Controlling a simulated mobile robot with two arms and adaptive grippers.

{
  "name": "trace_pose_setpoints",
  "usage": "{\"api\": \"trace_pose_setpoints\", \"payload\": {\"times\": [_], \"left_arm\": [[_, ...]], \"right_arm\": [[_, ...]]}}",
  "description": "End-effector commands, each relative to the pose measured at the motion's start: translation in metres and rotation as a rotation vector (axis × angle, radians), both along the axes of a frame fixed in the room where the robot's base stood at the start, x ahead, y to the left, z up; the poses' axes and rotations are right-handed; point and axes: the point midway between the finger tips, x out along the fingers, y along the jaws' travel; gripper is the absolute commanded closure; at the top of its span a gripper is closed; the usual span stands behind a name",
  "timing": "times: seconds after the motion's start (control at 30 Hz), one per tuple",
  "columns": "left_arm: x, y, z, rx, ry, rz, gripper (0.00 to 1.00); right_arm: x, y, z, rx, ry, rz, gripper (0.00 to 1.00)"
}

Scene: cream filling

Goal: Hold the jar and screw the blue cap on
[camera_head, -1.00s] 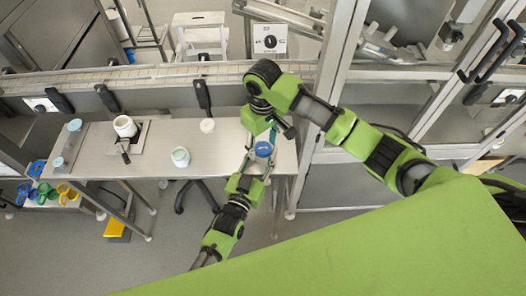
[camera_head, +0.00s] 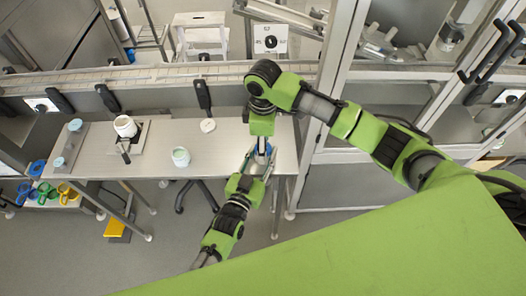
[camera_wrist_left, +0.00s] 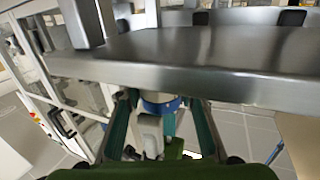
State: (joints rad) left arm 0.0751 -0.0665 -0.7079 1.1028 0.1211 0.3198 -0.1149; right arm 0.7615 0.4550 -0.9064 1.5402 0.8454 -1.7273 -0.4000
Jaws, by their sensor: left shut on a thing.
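The blue cap (camera_head: 262,149) sits over the right end of the table in the head view, between the two arms' grippers. My left gripper (camera_head: 261,153) reaches up from below and is shut around the jar, which is mostly hidden there. In the left wrist view the pale jar (camera_wrist_left: 160,92) shows between the green fingers, near the table edge, with the blue cap (camera_wrist_left: 160,107) at its lower end in the picture. My right gripper (camera_head: 262,138) points down over the cap from above. Its fingertips are close to the cap; whether they close on it is unclear.
A conveyor (camera_head: 160,78) runs behind.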

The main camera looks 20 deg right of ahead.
Motion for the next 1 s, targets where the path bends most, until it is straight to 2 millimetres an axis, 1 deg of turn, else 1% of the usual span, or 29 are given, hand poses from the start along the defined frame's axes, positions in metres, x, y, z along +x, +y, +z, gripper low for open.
{"api": "trace_pose_setpoints", "payload": {"times": [0.1, 0.2, 0.47, 0.57, 0.83, 0.9, 1.0], "left_arm": [[0.0001, -0.0001, 0.0005, -0.001, -0.001, 0.000, 0.92], [0.0002, -0.0001, 0.0005, -0.001, -0.001, 0.000, 0.92], [0.0002, -0.0001, 0.0005, -0.001, -0.001, 0.000, 0.92], [0.0001, -0.0001, 0.0005, -0.001, -0.001, 0.000, 0.92], [0.0001, -0.0002, 0.0005, -0.001, -0.001, 0.000, 0.92], [0.0001, -0.0002, 0.0005, -0.001, -0.001, 0.000, 0.92], [0.0000, -0.0002, 0.0004, -0.001, -0.001, 0.000, 0.92]], "right_arm": [[0.0001, -0.0006, 0.0000, 0.000, -0.001, 0.144, 0.52], [-0.0001, -0.0006, -0.0001, 0.000, 0.000, 0.207, 0.52], [-0.0002, -0.0004, -0.0001, 0.000, 0.000, 0.218, 0.52], [0.0000, -0.0007, 0.0001, 0.000, -0.001, 0.251, 0.52], [0.0001, -0.0011, 0.0001, -0.001, -0.001, 0.612, 0.52], [0.0000, -0.0012, 0.0002, -0.001, 0.000, 0.675, 0.52], [-0.0003, -0.0010, 0.0000, 0.001, 0.000, 0.715, 0.52]]}}
